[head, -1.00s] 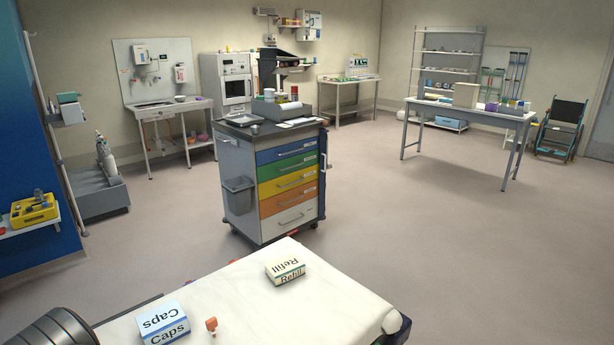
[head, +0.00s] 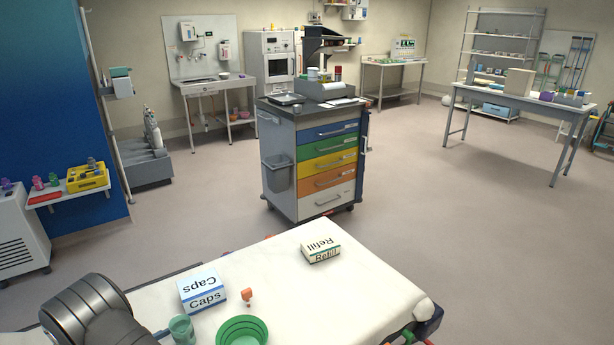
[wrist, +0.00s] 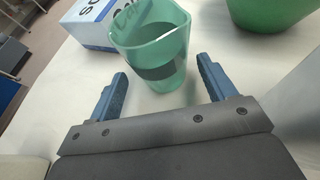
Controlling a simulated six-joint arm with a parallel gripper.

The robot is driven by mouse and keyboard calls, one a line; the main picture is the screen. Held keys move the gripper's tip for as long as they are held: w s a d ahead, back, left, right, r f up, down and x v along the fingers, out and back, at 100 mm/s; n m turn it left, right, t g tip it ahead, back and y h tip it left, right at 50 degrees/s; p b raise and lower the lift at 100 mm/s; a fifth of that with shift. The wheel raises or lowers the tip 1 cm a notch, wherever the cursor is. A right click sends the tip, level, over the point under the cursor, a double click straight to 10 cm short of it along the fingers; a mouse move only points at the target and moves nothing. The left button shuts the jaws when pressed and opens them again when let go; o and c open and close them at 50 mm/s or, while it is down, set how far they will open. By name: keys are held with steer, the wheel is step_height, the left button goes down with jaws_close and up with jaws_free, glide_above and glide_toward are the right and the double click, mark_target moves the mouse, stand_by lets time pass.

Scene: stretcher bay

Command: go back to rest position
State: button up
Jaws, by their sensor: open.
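My gripper (wrist: 161,68) shows in the wrist view with its two blue fingers spread apart. It is open, with nothing clamped. A translucent green cup (wrist: 150,48) with a dark grey band stands just ahead of the fingers, its lower part in line with the gap. The cup also shows in the head view (head: 182,329), on the white-covered stretcher (head: 285,283), cut by the bottom edge. In the head view my dark arm fills the lower left corner and my gripper is out of frame.
A Caps box (head: 202,290) stands behind the cup. A green bowl (head: 242,331) sits right of it, with a small orange item (head: 247,297) behind. A Refill box (head: 320,249) is farther back. A drawer cart (head: 312,165) stands beyond the stretcher. The stretcher's right part is clear.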

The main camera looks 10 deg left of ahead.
steer(key=x, duration=0.3)
steer(key=shift+w+d+f, duration=0.15)
steer(key=shift+w, duration=0.2)
steer(key=shift+w+r, duration=0.25)
steer(key=shift+r, duration=0.1)
step_height(320, 180, up, 14)
steer(key=d, duration=2.5)
steer(key=shift+s, duration=0.2)
steer(key=shift+o, duration=0.2)
steer(key=shift+d, duration=0.15)
